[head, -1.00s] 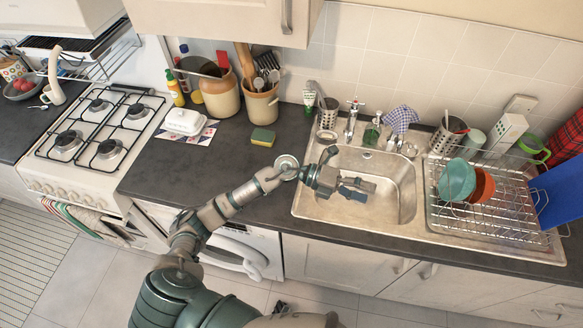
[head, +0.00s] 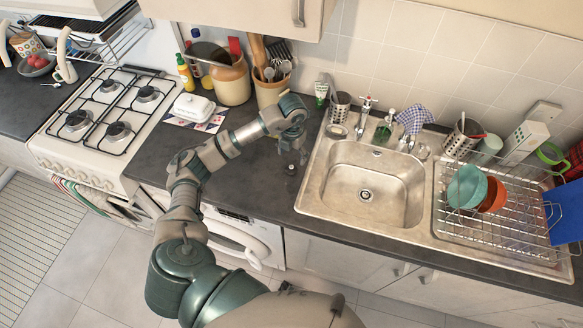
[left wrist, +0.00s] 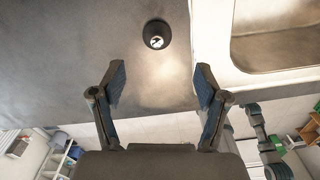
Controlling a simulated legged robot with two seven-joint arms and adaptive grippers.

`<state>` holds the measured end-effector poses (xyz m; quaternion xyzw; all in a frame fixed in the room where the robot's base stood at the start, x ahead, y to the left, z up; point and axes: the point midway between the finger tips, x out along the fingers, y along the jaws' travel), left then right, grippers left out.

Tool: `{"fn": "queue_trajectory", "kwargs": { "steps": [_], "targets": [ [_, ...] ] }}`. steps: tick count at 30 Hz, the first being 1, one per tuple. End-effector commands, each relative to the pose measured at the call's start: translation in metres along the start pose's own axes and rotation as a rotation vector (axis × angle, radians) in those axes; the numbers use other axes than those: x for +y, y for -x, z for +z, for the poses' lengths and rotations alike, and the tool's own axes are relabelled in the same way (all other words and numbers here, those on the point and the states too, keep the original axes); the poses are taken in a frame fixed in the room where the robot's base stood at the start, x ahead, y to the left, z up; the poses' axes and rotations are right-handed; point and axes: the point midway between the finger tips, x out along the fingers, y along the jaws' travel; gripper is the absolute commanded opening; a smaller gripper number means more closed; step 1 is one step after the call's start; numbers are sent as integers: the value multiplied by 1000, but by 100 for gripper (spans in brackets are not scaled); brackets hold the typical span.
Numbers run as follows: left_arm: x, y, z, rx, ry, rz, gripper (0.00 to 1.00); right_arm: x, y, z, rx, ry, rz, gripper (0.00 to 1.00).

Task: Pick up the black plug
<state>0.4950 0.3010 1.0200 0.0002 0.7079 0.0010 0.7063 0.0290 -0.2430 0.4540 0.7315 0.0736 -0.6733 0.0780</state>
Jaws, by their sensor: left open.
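The black plug (left wrist: 156,34) is a small round dark disc with a bright metal centre, lying on the grey worktop in the left wrist view. It lies beyond my left gripper's fingertips (left wrist: 160,85), roughly midway between their lines, not touching them. My left gripper is open and empty. In the head view a small dark round thing with a light centre, which looks like the plug (head: 291,170), lies left of the sink. My left gripper (head: 290,149) hangs pointing down just behind it; its fingers are hard to make out there. My right gripper is not to be seen.
The steel sink (head: 330,165) is right of the plug, its basin empty. A dish rack (head: 500,225) with bowls stands further right. Utensil pots (head: 230,82), a butter dish (head: 192,106) and the hob (head: 92,118) are left and behind. The worktop around the plug is clear.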

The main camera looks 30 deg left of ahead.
Motion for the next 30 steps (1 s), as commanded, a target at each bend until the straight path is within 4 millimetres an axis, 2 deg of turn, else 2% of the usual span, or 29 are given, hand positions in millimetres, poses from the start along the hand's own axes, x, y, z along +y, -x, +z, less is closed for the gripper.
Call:
{"fn": "queue_trajectory", "kwargs": {
  "steps": [3,10,18,27,30],
  "targets": [
    [0,-19,0,2,-1,-2,74,0,4,-1,0,0,0,47],
    [1,-38,0,1,-1,-3,74,0,7,-2,2,0,0,47],
    [5,-77,3,1,-1,-4,74,1,17,-4,3,0,1,47],
    [6,-83,3,-1,-3,-2,74,1,17,-5,5,0,1,47],
    [6,-83,3,-1,-2,-2,49,1,17,-5,5,0,1,47]
  ]
}}
